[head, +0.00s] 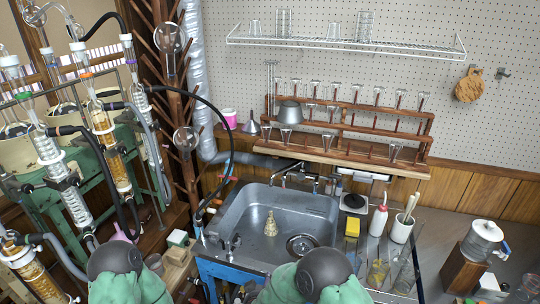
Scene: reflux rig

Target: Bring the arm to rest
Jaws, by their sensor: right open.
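My two arms show at the bottom edge in the head view, in green covers with dark round joints. My left arm (115,262) is at the lower left, in front of the glass rig. My right arm (325,272) is in front of the sink's near edge. My right gripper is open, low by the bottom edge, and its fingers are hard to make out. I see nothing held in it. My left gripper is out of view. The grey sink (335,208) holds a small pale cone-shaped thing (271,224).
Glass columns and hoses (105,135) crowd the left. A wooden rack (345,130) with glassware stands behind the sink.

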